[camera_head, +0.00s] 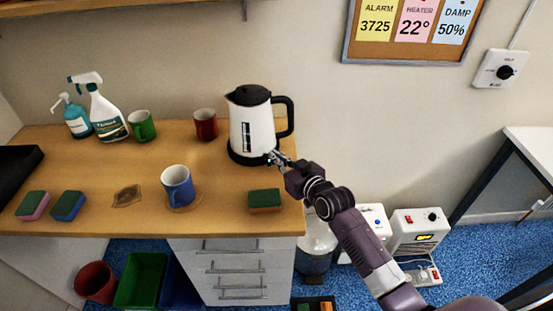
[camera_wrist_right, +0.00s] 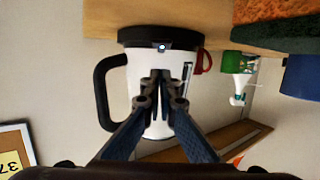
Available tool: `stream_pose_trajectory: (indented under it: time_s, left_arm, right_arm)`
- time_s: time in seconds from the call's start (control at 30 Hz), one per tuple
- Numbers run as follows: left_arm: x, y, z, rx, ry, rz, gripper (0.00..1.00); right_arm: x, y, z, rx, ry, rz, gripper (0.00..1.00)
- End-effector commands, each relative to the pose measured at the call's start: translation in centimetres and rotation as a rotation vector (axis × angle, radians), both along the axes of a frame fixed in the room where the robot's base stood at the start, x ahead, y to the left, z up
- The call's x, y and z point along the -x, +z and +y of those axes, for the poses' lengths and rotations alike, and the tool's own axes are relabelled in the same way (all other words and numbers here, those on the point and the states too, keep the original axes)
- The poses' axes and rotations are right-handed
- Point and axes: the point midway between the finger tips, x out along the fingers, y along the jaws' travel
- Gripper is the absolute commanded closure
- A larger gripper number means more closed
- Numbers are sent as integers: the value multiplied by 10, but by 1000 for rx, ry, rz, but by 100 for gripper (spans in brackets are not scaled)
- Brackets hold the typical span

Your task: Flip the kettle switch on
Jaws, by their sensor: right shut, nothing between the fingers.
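The white kettle (camera_head: 250,130) with a black lid, handle and base stands upright at the back right of the wooden counter. My right gripper (camera_head: 274,156) is at the kettle's lower right front, its fingertips close to the base. In the right wrist view, which is upside down, the kettle (camera_wrist_right: 142,77) lies beyond the shut, empty fingers (camera_wrist_right: 161,75). A small dark switch with a pale spot (camera_wrist_right: 162,47) shows on the black base, just past the fingertips. I cannot tell if the fingers touch it. My left gripper is not in view.
A green-and-brown sponge (camera_head: 264,200) lies in front of the kettle. A blue mug (camera_head: 178,187), a red mug (camera_head: 205,124) and a green mug (camera_head: 142,126) stand to the left. The counter's right edge (camera_head: 299,215) is close to my right arm.

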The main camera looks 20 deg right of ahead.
Motion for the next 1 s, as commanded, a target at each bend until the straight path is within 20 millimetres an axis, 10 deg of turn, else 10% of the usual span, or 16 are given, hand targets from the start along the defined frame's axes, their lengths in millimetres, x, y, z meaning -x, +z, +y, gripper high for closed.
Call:
stream_pose_trajectory:
  time_s: [0.53,1.0]
  left_arm:
    - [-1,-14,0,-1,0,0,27]
    - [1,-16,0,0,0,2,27]
  right_arm:
    - [81,8,-21,1,-1,-1,100]
    - [95,11,-24,1,-1,-2,100]
